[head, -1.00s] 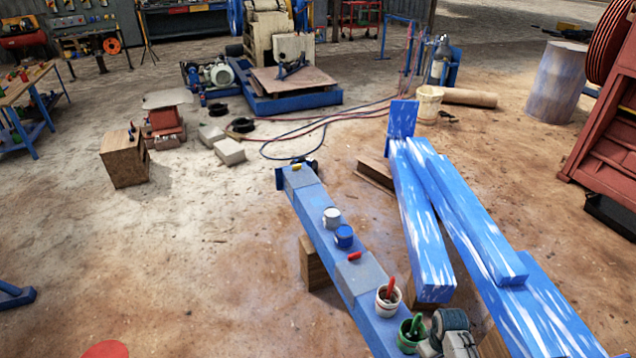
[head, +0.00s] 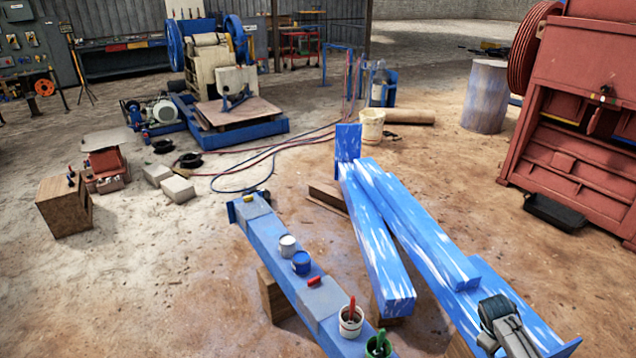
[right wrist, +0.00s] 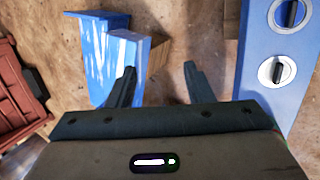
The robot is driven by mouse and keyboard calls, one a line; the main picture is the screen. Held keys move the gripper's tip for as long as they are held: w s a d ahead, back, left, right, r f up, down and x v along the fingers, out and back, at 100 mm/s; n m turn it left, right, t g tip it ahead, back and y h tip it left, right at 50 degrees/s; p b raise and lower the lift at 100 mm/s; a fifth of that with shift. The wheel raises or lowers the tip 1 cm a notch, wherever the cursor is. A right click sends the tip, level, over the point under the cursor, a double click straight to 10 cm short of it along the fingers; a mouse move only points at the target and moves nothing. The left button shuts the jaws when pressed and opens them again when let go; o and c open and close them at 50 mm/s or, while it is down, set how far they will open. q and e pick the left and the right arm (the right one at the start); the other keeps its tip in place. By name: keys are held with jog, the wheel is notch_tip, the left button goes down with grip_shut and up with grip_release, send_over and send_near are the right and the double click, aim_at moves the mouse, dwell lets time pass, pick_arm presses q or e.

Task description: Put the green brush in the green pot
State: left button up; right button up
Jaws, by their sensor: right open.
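The green pot (head: 371,350) stands on the near end of the narrow blue beam, cut by the bottom edge of the head view. A green brush (head: 380,338) stands upright in it, handle up. My right gripper (right wrist: 159,70) is open and empty in the right wrist view, with bare ground between its fingertips. In the head view part of my right arm shows over the wider blue beam, right of the green pot; its fingers cannot be made out there. My left gripper is not in view.
A white pot (head: 350,325) with a red brush stands behind the green pot. A blue can (head: 301,264), a white can (head: 287,246) and a red item (head: 314,282) sit farther along the beam. White-streaked blue beams (head: 385,265) lie to the right. A red machine (head: 575,130) stands far right.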

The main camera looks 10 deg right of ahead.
jog(key=d+r+h, duration=0.1)
jog(key=d+r, duration=0.2)
jog(key=d, duration=0.2)
jog(key=s+d+f+m+h, duration=0.1)
jog(key=s+d+f, duration=0.3)
jog(key=s+f, duration=0.5)
jog(key=s+d+f, duration=0.3)
jog(key=s+f, duration=0.6)
jog(key=s+d+f+t, duration=0.1)
jog(key=s+d+f, duration=0.15)
jog(key=s, duration=0.65)
jog(key=s+d+f+t, duration=0.1)
jog(key=s+f, duration=0.3)
jog(key=s, duration=0.5)
jog(key=s+a+f+m+y, duration=0.15)
jog(key=a+f, duration=0.35)
jog(key=a, duration=0.9)
jog(key=s+a+f+y, duration=0.2)
jog(key=a+f, duration=0.3)
jog(key=a, duration=0.9)
jog(key=s+a+f+m+y, duration=0.15)
jog(key=a+f, duration=0.25)
jog(key=a, duration=1)
jog(key=shift+n+g+y, duration=0.3)
jog(key=f+b, duration=0.4)
jog(key=f, duration=0.1)
jog(key=shift+s+a+f+b, duration=0.1)
jog(key=shift+a+b, duration=0.25)
jog(key=shift+b, duration=0.05)
